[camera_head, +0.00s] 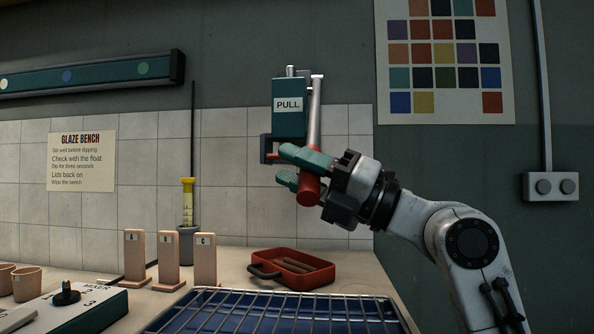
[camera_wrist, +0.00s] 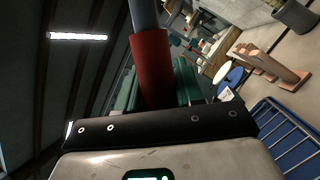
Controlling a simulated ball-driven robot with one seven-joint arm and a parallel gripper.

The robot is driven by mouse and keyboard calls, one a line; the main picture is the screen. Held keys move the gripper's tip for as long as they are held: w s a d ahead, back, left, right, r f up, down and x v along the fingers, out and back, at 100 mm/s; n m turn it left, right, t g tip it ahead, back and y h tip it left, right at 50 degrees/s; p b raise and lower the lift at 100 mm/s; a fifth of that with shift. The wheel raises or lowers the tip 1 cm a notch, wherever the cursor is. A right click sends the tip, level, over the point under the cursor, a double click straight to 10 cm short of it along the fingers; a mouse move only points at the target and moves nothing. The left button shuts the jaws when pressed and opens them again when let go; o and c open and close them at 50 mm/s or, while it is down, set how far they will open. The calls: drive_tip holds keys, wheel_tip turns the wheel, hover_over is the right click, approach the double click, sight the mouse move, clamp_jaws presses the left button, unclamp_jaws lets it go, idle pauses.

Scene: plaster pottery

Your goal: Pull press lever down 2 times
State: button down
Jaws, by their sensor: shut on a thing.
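The press (camera_head: 289,108) is a teal box with a PULL label, standing against the tiled wall in the head view. Its lever (camera_head: 315,115) is a grey rod along the box's right side, hanging down to a red handle (camera_head: 309,190). My gripper (camera_head: 298,171), with teal fingers, is shut on the red handle from the right. In the wrist view the red handle (camera_wrist: 152,62) and the grey rod (camera_wrist: 143,12) rise between my fingers, which are partly hidden behind it.
A red tray (camera_head: 318,276) lies on the bench below. A blue bin with a wire rack (camera_head: 270,310) is in front. Three upright tiles (camera_head: 168,262) marked with letters and a yellow-topped float (camera_head: 188,203) stand to the left. A control box (camera_head: 75,308) is at lower left.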

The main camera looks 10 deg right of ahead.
drive_tip(key=c, duration=0.8)
unclamp_jaws()
drive_tip(key=v, duration=1.1)
drive_tip(key=shift+p, duration=0.45)
